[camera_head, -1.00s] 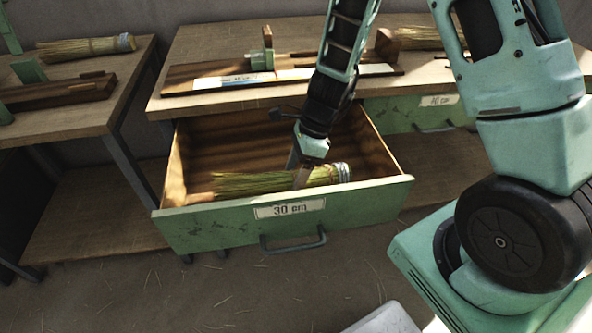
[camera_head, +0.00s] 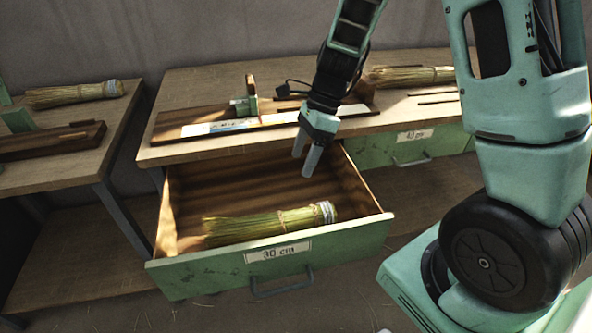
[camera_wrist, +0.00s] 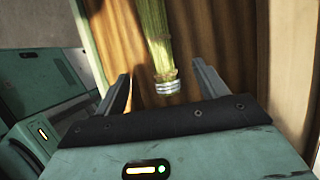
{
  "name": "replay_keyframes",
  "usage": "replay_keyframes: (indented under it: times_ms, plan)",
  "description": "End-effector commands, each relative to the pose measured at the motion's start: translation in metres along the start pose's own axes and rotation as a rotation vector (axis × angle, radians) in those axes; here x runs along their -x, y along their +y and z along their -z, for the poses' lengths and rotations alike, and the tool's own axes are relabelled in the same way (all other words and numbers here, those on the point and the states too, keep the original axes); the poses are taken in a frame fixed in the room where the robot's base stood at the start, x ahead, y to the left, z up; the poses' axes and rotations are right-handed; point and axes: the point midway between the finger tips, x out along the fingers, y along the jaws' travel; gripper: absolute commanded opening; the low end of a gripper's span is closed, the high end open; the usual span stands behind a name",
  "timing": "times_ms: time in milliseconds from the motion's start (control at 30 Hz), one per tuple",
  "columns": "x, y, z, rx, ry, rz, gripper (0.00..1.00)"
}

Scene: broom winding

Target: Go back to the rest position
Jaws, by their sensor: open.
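My gripper (camera_head: 308,160) is open and empty, raised over the back right part of the pulled-out drawer (camera_head: 222,265) labelled 30 cm. A broom bundle (camera_head: 265,225) of pale straw with a metal-banded end lies in the drawer near its front wall, apart from my fingers. In the wrist view, my two spread fingers (camera_wrist: 163,88) show with the banded end of the broom bundle (camera_wrist: 160,50) beyond them, and nothing is between the fingertips.
The workbench (camera_head: 180,90) behind the drawer carries a wooden measuring board (camera_head: 180,125) with a green clamp (camera_head: 243,106). Another bundle (camera_head: 412,75) lies at its back right. A second drawer (camera_head: 375,152) is closed. A left table (camera_head: 60,160) holds another bundle (camera_head: 75,94).

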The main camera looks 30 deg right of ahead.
Motion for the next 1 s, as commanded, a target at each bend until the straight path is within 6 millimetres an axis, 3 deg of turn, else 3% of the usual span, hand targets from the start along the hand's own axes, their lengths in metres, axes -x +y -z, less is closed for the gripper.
replay_keyframes:
  times_ms: [200,733,867,1000]
  plan:
    - [0.016,0.0,0.0,-0.001,0.0,0.0,0.72]
    - [0.019,0.005,-0.006,0.042,0.005,-0.005,0.72]
    - [0.031,0.041,-0.043,0.328,0.037,-0.035,0.72]
    - [0.052,0.117,-0.097,0.95,0.113,-0.103,0.72]
